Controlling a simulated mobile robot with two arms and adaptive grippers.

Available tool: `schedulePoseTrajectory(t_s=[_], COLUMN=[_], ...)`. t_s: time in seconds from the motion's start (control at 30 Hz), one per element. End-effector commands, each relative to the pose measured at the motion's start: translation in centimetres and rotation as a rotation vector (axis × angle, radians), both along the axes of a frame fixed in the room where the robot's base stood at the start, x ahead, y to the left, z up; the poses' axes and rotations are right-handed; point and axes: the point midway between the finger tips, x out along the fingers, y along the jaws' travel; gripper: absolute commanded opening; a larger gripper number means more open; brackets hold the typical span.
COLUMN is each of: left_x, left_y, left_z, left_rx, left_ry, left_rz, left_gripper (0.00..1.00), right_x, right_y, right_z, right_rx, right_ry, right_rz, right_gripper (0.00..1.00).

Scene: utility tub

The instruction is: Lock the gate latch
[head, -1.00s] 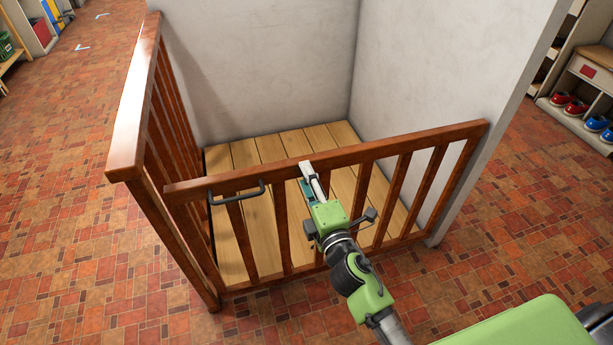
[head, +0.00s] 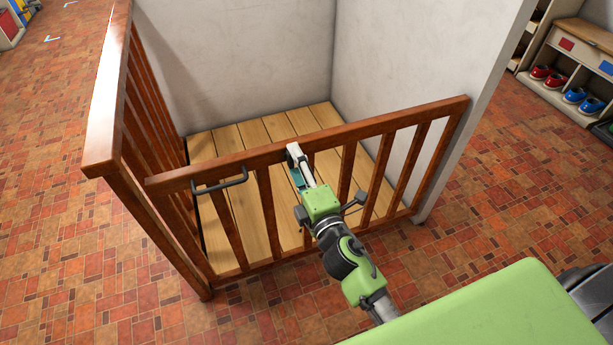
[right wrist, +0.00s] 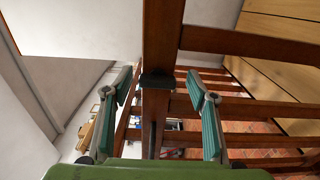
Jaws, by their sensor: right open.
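The reddish-brown wooden gate (head: 410,122) spans the front of a small plank-floored nook, its left end at the corner post (head: 158,215). A dark bar handle (head: 220,182) is fixed near the gate's left end. My right gripper (head: 296,158) is at the top rail, right of the handle. In the right wrist view my right gripper (right wrist: 159,80) is open, its teal-padded fingers on either side of the rail (right wrist: 161,35). A dark fitting (right wrist: 157,79) shows between them; I cannot tell whether it is the handle or the latch. No latch shows clearly in the head view. My left gripper is out of view.
A side railing (head: 108,95) runs back from the corner post. A grey wall (head: 460,150) meets the gate's right end. A shoe shelf (head: 575,60) stands at the right. The tiled floor (head: 60,210) left of the gate is clear.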

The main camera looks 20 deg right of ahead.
Motion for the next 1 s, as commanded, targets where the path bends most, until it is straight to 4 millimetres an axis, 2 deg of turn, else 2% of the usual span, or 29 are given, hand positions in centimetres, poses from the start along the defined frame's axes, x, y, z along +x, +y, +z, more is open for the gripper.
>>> schedulePoseTrajectory(t_s=[0.3,0.5,0.7,1.0], left_x=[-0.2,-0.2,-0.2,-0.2], left_y=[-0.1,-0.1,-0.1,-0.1], left_z=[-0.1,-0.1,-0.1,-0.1], left_rx=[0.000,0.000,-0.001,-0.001], left_ry=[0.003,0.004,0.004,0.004], left_rz=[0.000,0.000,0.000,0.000], left_gripper=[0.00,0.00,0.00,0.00], right_x=[-6.0,-8.8,-9.9,-9.9], right_y=[-0.7,-1.1,-1.2,-1.2], right_z=[-0.2,-0.1,0.0,0.0], right_rx=[0.003,0.003,0.000,-0.001], right_ry=[0.006,0.004,0.002,0.002], right_rz=[0.007,0.012,0.015,0.016], right_gripper=[0.53,0.53,0.53,0.53])
